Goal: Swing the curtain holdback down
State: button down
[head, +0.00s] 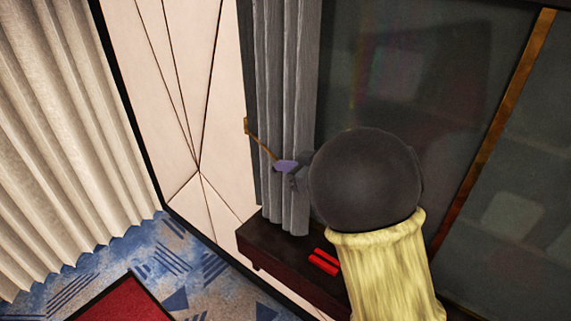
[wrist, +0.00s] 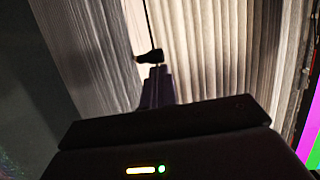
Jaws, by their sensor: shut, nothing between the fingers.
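The curtain holdback (head: 262,143) is a thin brass-coloured rod. It runs from a small wall mount at the left edge of the grey curtain (head: 284,90), slanting down to the right across it. My gripper (head: 283,166) has purplish fingers and is at the rod's lower right end, in front of the curtain. In the wrist view my gripper (wrist: 158,72) is shut and empty, its tips right at the knob; whether they touch I cannot tell.
A dark wooden ledge (head: 262,240) with red objects (head: 324,262) lies below the curtain. A dark glossy video wall (head: 420,60) with brass strips is at right. A white panelled wall (head: 195,60) and pale curtain (head: 60,130) are at left, above patterned carpet (head: 175,265).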

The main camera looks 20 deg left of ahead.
jog(key=shift+f, duration=0.2)
dwell(0.3)
jog(key=shift+d+f+b, duration=0.1)
jog(key=shift+f+b, duration=0.3)
jog(key=shift+b, duration=0.65)
jog(key=shift+f+y+b, duration=0.3)
jog(key=shift+b, duration=0.25)
